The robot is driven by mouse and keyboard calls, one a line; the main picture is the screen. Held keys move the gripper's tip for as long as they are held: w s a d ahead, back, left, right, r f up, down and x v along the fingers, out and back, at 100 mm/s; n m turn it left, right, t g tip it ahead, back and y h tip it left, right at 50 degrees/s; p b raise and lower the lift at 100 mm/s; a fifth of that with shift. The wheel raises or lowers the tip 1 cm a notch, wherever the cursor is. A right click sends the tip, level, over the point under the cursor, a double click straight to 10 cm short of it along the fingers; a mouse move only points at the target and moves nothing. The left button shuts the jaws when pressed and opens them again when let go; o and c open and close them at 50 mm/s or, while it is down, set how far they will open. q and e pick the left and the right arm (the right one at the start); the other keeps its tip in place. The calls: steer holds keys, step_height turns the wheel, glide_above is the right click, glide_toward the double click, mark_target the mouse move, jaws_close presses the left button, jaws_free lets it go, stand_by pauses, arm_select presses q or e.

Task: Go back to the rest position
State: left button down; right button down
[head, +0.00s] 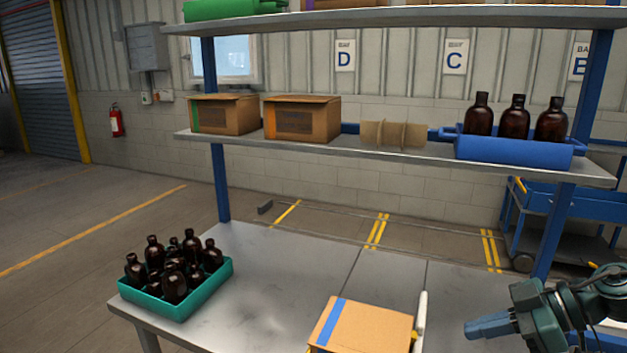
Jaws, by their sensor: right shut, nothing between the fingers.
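My right gripper (488,328) is at the lower right of the head view, over the right part of the table. Its fingers are together and hold nothing. It is apart from the cardboard box to its left. My left gripper does not show. Several amber bottles (173,285) stand in a teal crate (181,312) at the left end of the table. Three more amber bottles (514,120) stand in a blue crate (512,150) on the middle shelf at the right.
A cardboard box (362,328) with blue tape sits at the table's front, with a white roll-like thing (420,315) beside it. The grey table (285,265) is bare between crate and box. Shelf boxes (302,119), a cardboard divider (393,134) and a blue upright (553,230) stand behind.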

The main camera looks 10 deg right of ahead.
steer(key=w+a+f+m+t+h, duration=0.3)
steer(key=a+f+m+t+h, duration=0.3)
steer(key=a+t, duration=0.25)
steer(key=s+a+f+m+g+h, duration=0.2)
steer(key=s+f+g, duration=0.4)
steer(key=s, duration=0.4)
steer(key=s+a+f+m+g+h, duration=0.1)
steer(key=s+a+f+m+g, duration=0.1)
steer(key=s+f+g, duration=0.5)
steer(key=w+a+f+n+t+y, duration=0.1)
steer(key=w+a+f+t+y, duration=0.1)
steer(key=a+f+t, duration=0.3)
steer(key=shift+a+f+t, duration=0.2)
steer(key=shift+f+t, duration=1.55)
steer(key=shift+f, duration=1)
